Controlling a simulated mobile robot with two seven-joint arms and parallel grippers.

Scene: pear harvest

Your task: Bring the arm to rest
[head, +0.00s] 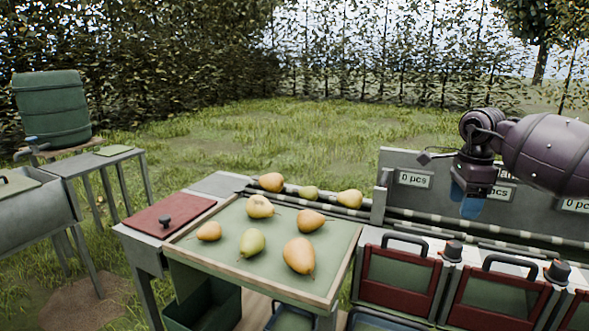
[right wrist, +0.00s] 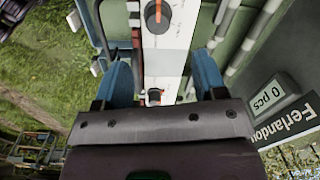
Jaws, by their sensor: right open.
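My right arm reaches in from the right in the head view. Its gripper (head: 470,200) points down above the conveyor and the row of red-framed bins, in front of the grey panel. In the right wrist view the gripper's two blue fingers (right wrist: 162,85) stand apart with nothing between them. A white strip with an orange-and-black knob (right wrist: 157,15) shows beyond the fingers. My left gripper is not in view.
Several pears (head: 299,256) lie on the green-topped table (head: 278,232), and others lie behind it at the conveyor's end. Red-framed bins (head: 398,280) with black handles stand at the lower right. A grey panel (head: 425,165) carries "0 pcs" labels. A green barrel (head: 52,108) stands at the left.

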